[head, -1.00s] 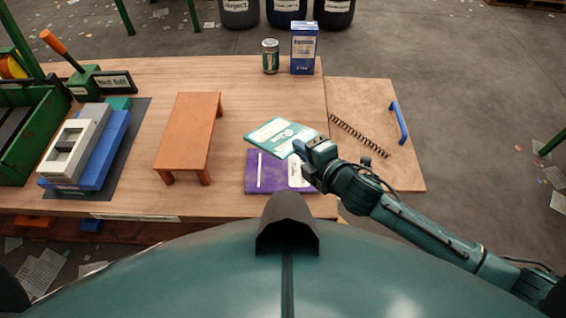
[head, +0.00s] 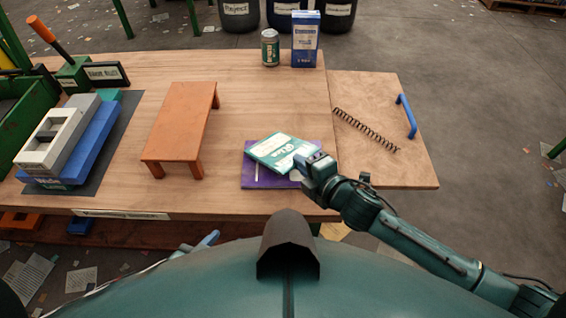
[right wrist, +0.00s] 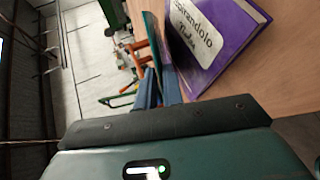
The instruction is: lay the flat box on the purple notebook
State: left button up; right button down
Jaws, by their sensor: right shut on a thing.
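The flat box (head: 282,152), teal and white, is held at its right corner by my right gripper (head: 305,170). In the head view it covers much of the purple notebook (head: 262,182) and sits at an angle to it. In the right wrist view the flat box (right wrist: 153,38) shows nearly edge-on between the blue fingers (right wrist: 158,88). The notebook (right wrist: 232,22) lies on the table beside it there, with a gap seen between them. My left gripper (head: 208,239) barely shows at the table's front edge, mostly hidden by my body.
An orange stand (head: 182,120) is left of the notebook. A green can (head: 270,48) and a blue carton (head: 305,40) stand at the back. A spring (head: 365,130) lies on the right board (head: 405,165) near a blue handle (head: 407,115). Grey and blue blocks (head: 70,140) are at left.

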jog(key=c, duration=1.7)
grip_release()
jog(key=shift+c, duration=0.2)
jog(key=shift+o, duration=0.2)
jog(key=p+v, duration=0.4)
jog(key=v, duration=0.4)
